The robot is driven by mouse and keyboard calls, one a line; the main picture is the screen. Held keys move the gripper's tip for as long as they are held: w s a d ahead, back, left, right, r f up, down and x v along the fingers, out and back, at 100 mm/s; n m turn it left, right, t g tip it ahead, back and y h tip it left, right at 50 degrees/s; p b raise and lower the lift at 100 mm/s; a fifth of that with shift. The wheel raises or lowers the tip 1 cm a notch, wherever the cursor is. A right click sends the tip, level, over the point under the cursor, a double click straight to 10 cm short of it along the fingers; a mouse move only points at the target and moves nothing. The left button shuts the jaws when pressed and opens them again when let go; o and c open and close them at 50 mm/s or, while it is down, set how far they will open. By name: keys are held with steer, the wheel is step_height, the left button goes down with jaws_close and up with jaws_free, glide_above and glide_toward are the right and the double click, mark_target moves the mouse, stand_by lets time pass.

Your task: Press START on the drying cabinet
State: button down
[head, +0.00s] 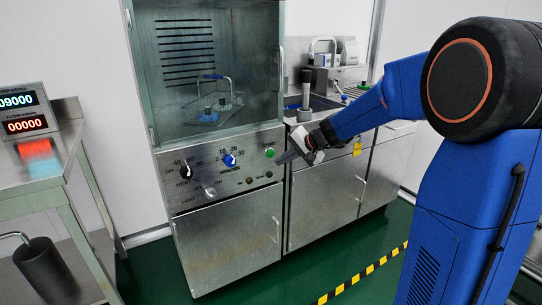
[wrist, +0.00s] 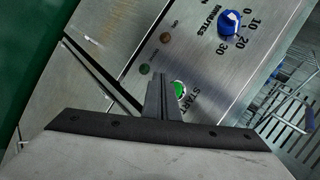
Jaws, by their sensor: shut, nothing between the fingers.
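The drying cabinet (head: 225,250) stands in the middle of the head view, with a steel control panel below its glass front. The green START button (head: 269,152) is at the panel's upper right. My gripper (head: 284,158) is shut and empty, just right of the button, pointing toward the panel. In the wrist view the shut fingers (wrist: 161,84) stand just left of the green START button (wrist: 180,89) and partly cover it. I cannot tell whether the fingertips touch the panel or button.
A blue minutes knob (head: 229,160), a black heat knob (head: 186,171) and a light switch (head: 210,191) share the panel. A wire basket (head: 225,103) is behind the glass. A sink counter (head: 325,190) adjoins at right; a steel table (head: 62,165) stands at left.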

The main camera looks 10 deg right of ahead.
steer(key=shift+w+a, duration=0.2)
steer(key=shift+w, duration=0.45)
steer(key=shift+w+a, duration=0.2)
steer(key=shift+w, duration=0.45)
steer(key=shift+w, duration=0.1)
stand_by(1.1)
steer(key=shift+w+a, duration=0.15)
steer(key=shift+w, duration=0.15)
steer(key=shift+w+a, duration=0.15)
steer(key=shift+w, duration=0.25)
stand_by(0.8)
steer(key=shift+s, duration=0.15)
steer(key=shift+s+d, duration=0.3)
steer(key=shift+s, duration=0.35)
steer(key=s, duration=0.1)
steer(key=s+d, duration=0.1)
steer(key=s, duration=0.2)
steer(key=shift+s+d, duration=0.25)
steer(key=shift+s, duration=0.15)
stand_by(0.3)
